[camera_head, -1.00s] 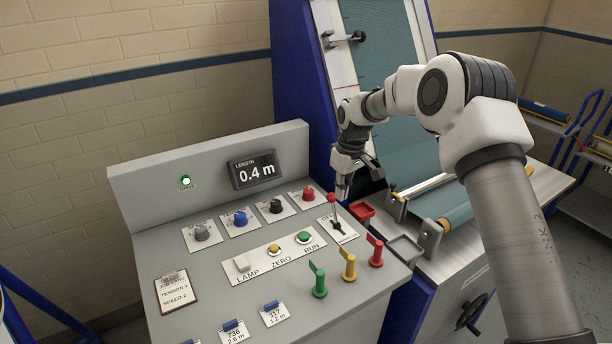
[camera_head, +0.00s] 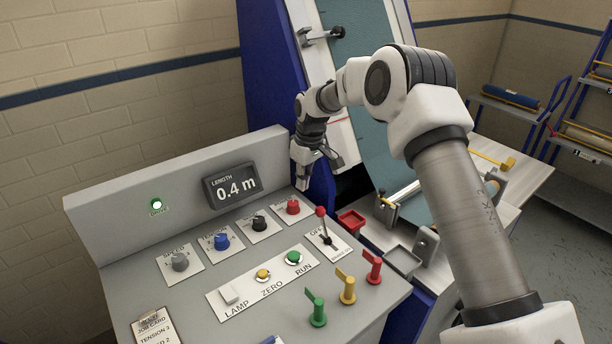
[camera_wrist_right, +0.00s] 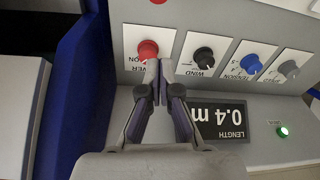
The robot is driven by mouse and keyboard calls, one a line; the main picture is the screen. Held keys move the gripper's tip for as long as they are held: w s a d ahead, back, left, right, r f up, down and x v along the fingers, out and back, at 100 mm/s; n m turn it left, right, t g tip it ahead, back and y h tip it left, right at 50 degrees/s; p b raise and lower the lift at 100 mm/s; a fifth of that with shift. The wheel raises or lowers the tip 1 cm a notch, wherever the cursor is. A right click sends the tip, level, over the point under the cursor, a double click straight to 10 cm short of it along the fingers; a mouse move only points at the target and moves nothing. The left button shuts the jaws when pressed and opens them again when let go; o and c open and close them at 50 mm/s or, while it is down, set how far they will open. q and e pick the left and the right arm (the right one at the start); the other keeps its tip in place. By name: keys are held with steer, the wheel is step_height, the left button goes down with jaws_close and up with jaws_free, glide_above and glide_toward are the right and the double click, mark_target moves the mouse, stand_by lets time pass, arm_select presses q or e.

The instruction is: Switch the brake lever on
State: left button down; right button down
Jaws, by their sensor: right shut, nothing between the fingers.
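The brake lever (camera_head: 322,222) is a thin metal rod with a red ball on top. It stands on a white plate (camera_head: 341,251) at the right of the grey control panel, beside the word OFF; the smaller lettering is too small to read surely. The rod leans slightly toward the panel's back. My right gripper (camera_head: 303,187) is shut and empty, above the panel's back right corner, behind and left of the lever and apart from it. In the right wrist view, its closed fingertips (camera_wrist_right: 158,68) are over the red knob (camera_wrist_right: 147,50). My left gripper is out of view.
Green (camera_head: 316,308), yellow (camera_head: 346,287) and red (camera_head: 372,266) handles stand in front of the lever. A row of knobs, a LENGTH display (camera_head: 231,186) and push buttons lie to the left.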

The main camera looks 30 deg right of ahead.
mark_target(323, 224)
steer(key=f, duration=0.1)
steer(key=f+p, duration=0.1)
steer(key=f, duration=0.3)
steer(key=shift+s+a, duration=0.1)
steer(key=shift+a, duration=0.15)
steer(key=s+p, duration=0.1)
steer(key=s+d+p, duration=0.1)
steer(key=s, duration=0.1)
steer(key=shift+s+r, duration=0.1)
steer(key=shift+s, duration=0.15)
steer(key=shift+w+d, duration=0.1)
